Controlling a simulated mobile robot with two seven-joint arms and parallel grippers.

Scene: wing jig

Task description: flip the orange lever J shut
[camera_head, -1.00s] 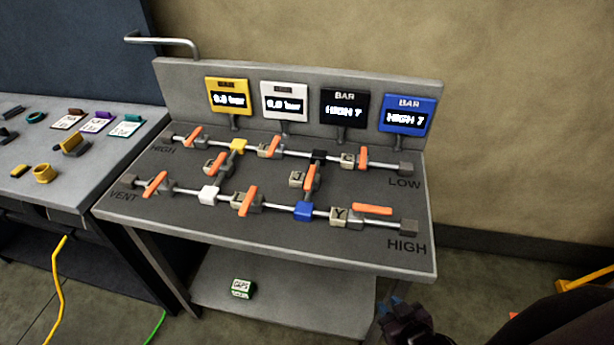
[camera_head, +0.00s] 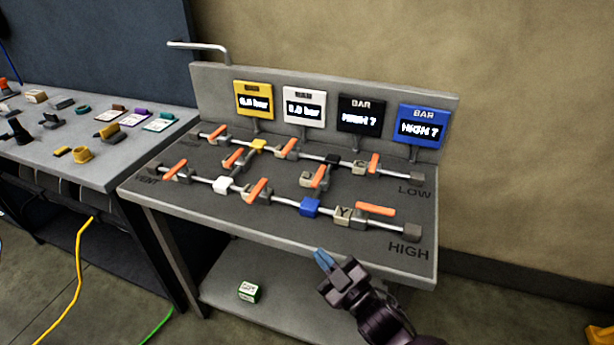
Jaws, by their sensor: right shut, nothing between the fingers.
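The orange lever J (camera_head: 320,176) is on the short cross pipe between the black block (camera_head: 332,161) and the blue block (camera_head: 310,207) on the sloped grey panel. It lies roughly along that pipe, beside its tag (camera_head: 307,179), whose letter is too small to read clearly now. My right gripper (camera_head: 325,259) is shut and empty, with blue fingertips. It is in front of the panel's front edge, lower in the picture than lever J and apart from it. My left gripper is not in view.
Other orange levers surround J, including the lever by tag Y (camera_head: 375,209). Yellow (camera_head: 254,100), white (camera_head: 304,106), black (camera_head: 360,112) and blue (camera_head: 423,127) gauges stand behind. A side table (camera_head: 110,175) with loose parts is at left. A small green box (camera_head: 249,291) sits below.

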